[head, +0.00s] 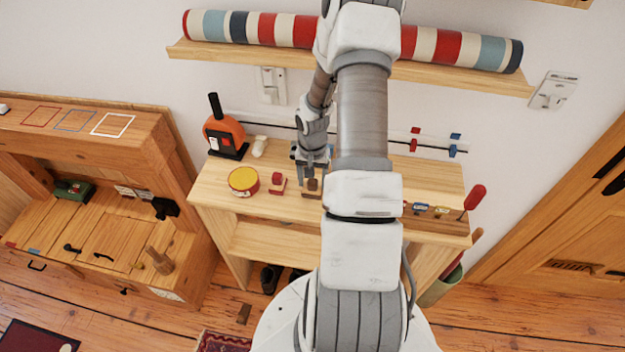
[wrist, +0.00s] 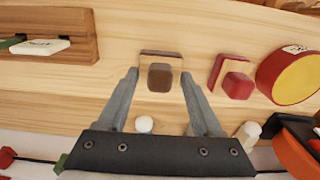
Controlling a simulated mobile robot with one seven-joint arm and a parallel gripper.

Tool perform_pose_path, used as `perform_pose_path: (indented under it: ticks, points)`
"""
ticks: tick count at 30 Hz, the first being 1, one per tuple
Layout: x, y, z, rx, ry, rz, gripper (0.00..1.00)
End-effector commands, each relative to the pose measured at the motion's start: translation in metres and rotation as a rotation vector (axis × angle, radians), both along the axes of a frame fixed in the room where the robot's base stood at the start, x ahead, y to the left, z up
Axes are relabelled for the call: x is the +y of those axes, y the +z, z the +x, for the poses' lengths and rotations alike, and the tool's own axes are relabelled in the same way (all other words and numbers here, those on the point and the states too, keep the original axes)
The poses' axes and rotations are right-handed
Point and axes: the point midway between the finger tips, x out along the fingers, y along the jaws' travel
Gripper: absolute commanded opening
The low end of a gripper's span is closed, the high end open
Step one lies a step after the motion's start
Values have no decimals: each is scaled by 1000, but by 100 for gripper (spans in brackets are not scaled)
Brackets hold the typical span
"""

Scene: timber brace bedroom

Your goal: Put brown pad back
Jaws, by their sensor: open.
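The brown pad (head: 312,187) stands on the wooden bench top, with a dark brown knob on a pale wooden block that has a brown edge. In the wrist view the brown pad (wrist: 160,78) lies between and just beyond my fingertips. My gripper (wrist: 159,72) is open and empty, its two fingers spread on either side of the knob. I cannot tell whether they touch it. In the head view my gripper (head: 311,174) is directly above and behind the pad, partly hiding it.
A similar red pad (head: 277,183) and a yellow-topped red drum (head: 243,181) stand left of the brown pad. An orange device (head: 224,135) is behind them. A wooden rack (head: 432,212) with small tools is to the right. A small white ball (wrist: 144,124) lies near my fingers.

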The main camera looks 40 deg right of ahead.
Motion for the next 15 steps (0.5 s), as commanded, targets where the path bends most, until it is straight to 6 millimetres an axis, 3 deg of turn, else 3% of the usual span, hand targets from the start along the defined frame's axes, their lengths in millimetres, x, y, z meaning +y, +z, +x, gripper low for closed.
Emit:
perform_pose_path:
  ticks: [8,15]
  points:
    - [-1,8,1,-2,-1,-1,67]
    - [-1,46,1,-4,0,-3,67]
